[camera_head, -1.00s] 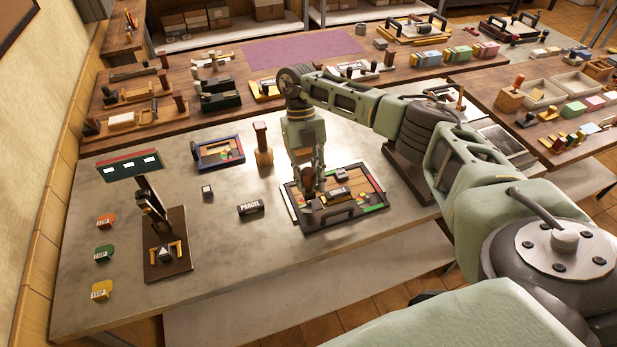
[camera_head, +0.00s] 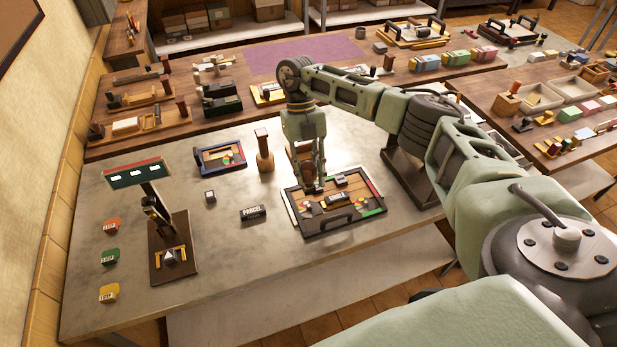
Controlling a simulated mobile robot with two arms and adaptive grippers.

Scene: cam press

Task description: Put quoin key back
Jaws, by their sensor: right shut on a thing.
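My right gripper (camera_head: 316,187) points down over the far side of the dark-framed forme (camera_head: 344,218) on the grey table. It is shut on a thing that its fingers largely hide. A brown piece (camera_head: 303,158) shows beside the fingers; this may be the quoin key's handle, but I cannot make out its full shape. Whether the held thing's lower end touches the forme is not clear. The forme holds wood blocks, a small dark-and-yellow labelled block (camera_head: 336,199) and coloured pieces. My left gripper is not in view.
A wooden tool (camera_head: 265,152) stands upright left of my gripper. A blue-framed tray (camera_head: 220,157) and a black PARCEL block (camera_head: 253,213) lie nearby. A small press (camera_head: 172,255) stands at left beside coloured tags. The table's front middle is clear.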

